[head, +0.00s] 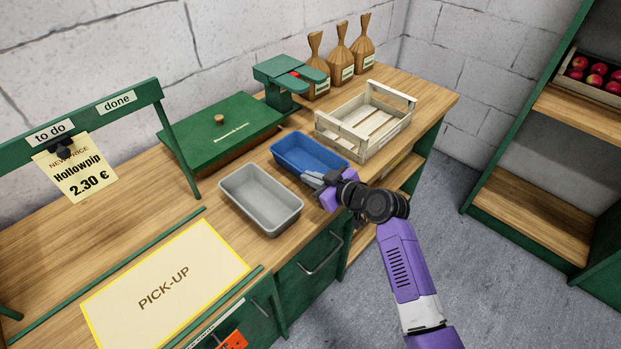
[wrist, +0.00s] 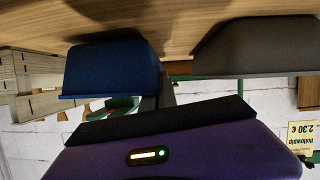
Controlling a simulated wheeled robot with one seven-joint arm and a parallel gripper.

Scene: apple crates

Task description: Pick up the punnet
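Two open, empty punnets stand side by side on the wooden counter, one blue (head: 306,150) and one grey (head: 262,203). In the upside-down wrist view, the blue punnet (wrist: 112,70) is on the left and the grey punnet (wrist: 255,48) on the right. My gripper (head: 312,180) is at the blue punnet's near side, its fingertips pointing left toward the gap between the punnets. I cannot tell whether it touches the blue punnet. In the wrist view a dark finger shows between the punnets; the finger gap is not clear.
A slatted wooden crate (head: 345,131) stands behind and right of the blue punnet. A green box (head: 205,138), a green scale (head: 290,72) and several brown bags (head: 340,60) are behind. The PICK-UP mat (head: 168,290) is clear. A shelf (head: 545,205) stands at right.

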